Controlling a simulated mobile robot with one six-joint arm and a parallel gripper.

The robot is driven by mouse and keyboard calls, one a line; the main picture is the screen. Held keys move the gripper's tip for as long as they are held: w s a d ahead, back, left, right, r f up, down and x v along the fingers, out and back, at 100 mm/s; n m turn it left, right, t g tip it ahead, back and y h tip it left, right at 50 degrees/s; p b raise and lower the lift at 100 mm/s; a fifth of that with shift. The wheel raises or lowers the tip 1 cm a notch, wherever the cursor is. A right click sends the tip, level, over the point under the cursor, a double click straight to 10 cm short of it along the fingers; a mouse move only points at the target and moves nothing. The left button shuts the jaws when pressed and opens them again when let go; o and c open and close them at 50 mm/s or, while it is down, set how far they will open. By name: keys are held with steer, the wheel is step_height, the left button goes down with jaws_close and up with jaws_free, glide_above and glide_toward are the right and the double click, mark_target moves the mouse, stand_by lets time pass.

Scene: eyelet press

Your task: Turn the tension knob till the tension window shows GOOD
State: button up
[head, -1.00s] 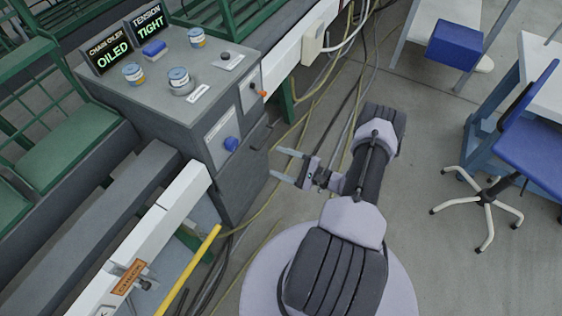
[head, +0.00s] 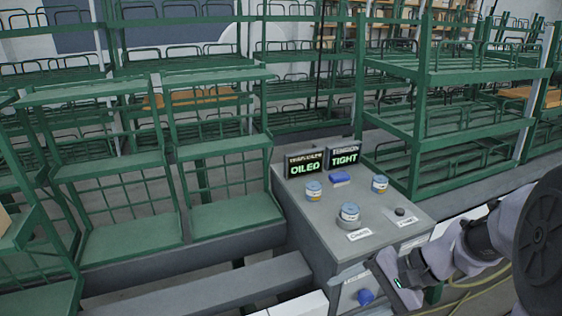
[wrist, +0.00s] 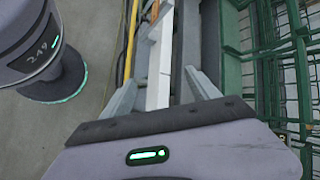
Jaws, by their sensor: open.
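The tension window (head: 344,157) stands at the back of the grey console (head: 318,228) in the head view and reads TIGHT. A blue knob (head: 366,296) is low on the console's front face, and a small black knob (head: 400,211) is on its top. The labels are too small to read, so I cannot tell which is the tension knob. My gripper (head: 384,268) is just in front of the console, right of the blue knob and apart from it, as far as I can tell. In the wrist view my gripper (wrist: 161,88) is open and empty.
Green racks (head: 210,160) stand behind and to the left. A yellow pipe (wrist: 130,40) and white rail (wrist: 162,60) run past the fingers.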

steer(key=s+a+r+n+t+h, duration=0.4)
steer(key=s+r, duration=0.5)
steer(key=s, duration=0.4)
steer(key=a+h, duration=0.1)
steer(key=h, duration=0.1)
steer(key=shift+s+a+r+h, duration=0.2)
steer(key=shift+r+h, duration=0.05)
steer(key=shift+h, duration=0.05)
